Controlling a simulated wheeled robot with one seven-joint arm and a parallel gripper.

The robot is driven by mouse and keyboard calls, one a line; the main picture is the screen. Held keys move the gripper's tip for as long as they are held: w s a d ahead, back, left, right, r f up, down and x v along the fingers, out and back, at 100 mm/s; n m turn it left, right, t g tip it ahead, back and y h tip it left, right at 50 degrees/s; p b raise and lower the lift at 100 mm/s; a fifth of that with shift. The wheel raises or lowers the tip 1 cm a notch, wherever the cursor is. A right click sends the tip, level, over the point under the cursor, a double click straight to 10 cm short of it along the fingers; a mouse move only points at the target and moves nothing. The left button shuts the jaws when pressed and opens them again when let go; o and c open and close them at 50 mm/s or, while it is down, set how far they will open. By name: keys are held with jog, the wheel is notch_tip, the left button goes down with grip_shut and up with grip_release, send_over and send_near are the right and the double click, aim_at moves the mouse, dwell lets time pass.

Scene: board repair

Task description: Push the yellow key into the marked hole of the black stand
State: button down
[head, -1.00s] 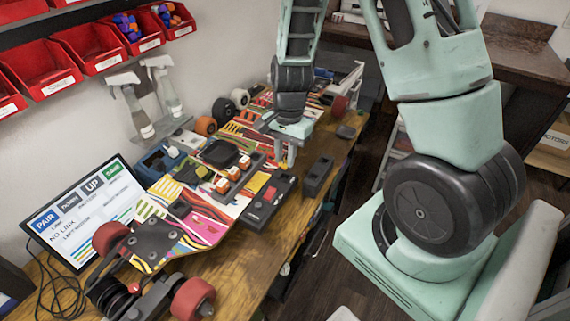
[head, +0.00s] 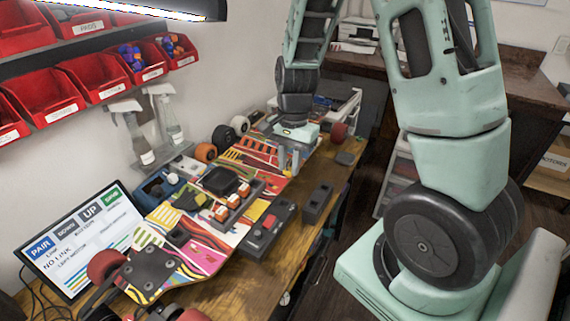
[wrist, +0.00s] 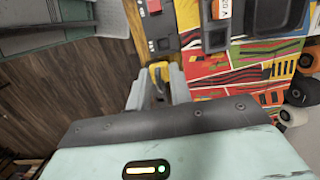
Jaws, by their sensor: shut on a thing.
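My gripper (head: 288,158) is over the right side of the board, beyond the near objects in the head view. In the wrist view my gripper (wrist: 158,84) is shut on the yellow key (wrist: 158,70), whose yellow top shows between the fingers. The key's lower part is hidden by the fingers. The black stand (head: 318,203) stands on the wooden bench near its right edge, apart from my gripper. In the wrist view a dark block (wrist: 163,36) lies just above the fingertips; I cannot tell for sure that it is the stand. The marked hole cannot be made out.
A black control box (head: 264,231) with a red button and a rack with orange-and-white cubes (head: 220,214) lie nearer. A screen (head: 82,240) reading "NO LINK" stands at left. The bench's right edge drops to the floor. Spray bottles (head: 138,140) stand behind.

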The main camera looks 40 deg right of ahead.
jog(key=s+d, duration=0.1)
jog(key=d, duration=0.8)
jog(key=shift+d, duration=0.15)
dwell(0.4)
jog(key=shift+f, duration=0.1)
jog(key=shift+f+b, duration=4.75)
jog(key=shift+f, duration=1.8)
jog(key=shift+f+b, duration=0.5)
jog(key=shift+f, duration=0.7)
